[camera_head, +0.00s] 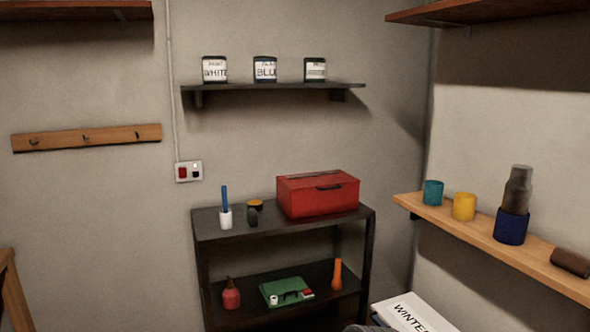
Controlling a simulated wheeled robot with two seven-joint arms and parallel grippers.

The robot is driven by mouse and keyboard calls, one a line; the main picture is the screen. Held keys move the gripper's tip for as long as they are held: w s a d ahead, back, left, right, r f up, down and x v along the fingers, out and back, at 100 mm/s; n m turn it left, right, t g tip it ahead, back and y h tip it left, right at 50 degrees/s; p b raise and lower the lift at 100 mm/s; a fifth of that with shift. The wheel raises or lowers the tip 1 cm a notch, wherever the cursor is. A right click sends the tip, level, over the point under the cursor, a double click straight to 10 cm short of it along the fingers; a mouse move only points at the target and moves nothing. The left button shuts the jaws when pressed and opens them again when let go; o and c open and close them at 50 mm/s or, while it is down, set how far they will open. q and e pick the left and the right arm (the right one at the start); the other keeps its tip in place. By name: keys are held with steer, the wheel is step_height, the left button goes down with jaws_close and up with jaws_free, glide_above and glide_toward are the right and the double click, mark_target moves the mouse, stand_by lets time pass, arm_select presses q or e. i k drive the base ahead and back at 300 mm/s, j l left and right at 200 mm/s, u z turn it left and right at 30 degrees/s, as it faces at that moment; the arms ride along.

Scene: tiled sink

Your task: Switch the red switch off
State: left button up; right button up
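The red switch (182,172) is a small red rocker on the left of a white wall plate (188,164). A small black part (195,174) sits beside it on the right of the same plate. The plate is on the back wall, just above and left of the dark metal rack, with a thin cable running up from it. The rocker is too small for me to tell which way it is tipped. Neither of my grippers is in view, so nothing of mine is seen touching the switch.
The dark rack (290,229) holds a red toolbox (318,195), a white cup (225,219) with a blue item, and smaller things below. A shelf with paint cans (265,69) hangs above. A wooden shelf (440,215) juts out at right. Wall around the plate is clear.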

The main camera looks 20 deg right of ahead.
mark_target(183, 172)
steer(key=z, duration=0.25)
steer(key=i+l+z, duration=0.15)
steer(key=i+l, duration=0.3)
steer(key=i+l+z, duration=0.2)
steer(key=i+l, duration=0.15)
steer(key=i, duration=0.2)
steer(key=i+l+z, duration=0.15)
steer(key=i, duration=0.4)
steer(key=l, duration=0.1)
